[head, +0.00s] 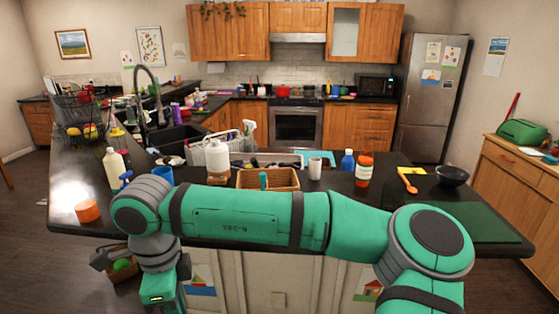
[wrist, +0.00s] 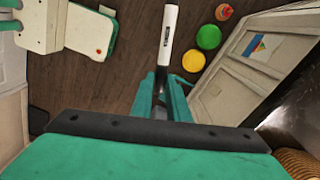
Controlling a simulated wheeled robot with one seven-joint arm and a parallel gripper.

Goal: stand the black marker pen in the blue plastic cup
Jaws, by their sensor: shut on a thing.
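The marker pen (wrist: 168,38) shows in the wrist view as a white barrel with a dark label. My gripper (wrist: 162,82) is shut on its lower end, and the pen points away from the gripper. The cup is not in the wrist view. In the head view my wrist hangs at the lower left in front of the counter, and the gripper's fingertips are not visible there.
An orange tub (head: 88,211), a cream bottle (head: 115,164) and a blue spray bottle (head: 125,180) stand left of the cup. A white jug (head: 217,158) and wicker basket (head: 267,179) are to its right. Green (wrist: 208,37) and yellow (wrist: 193,61) round things lie below the gripper.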

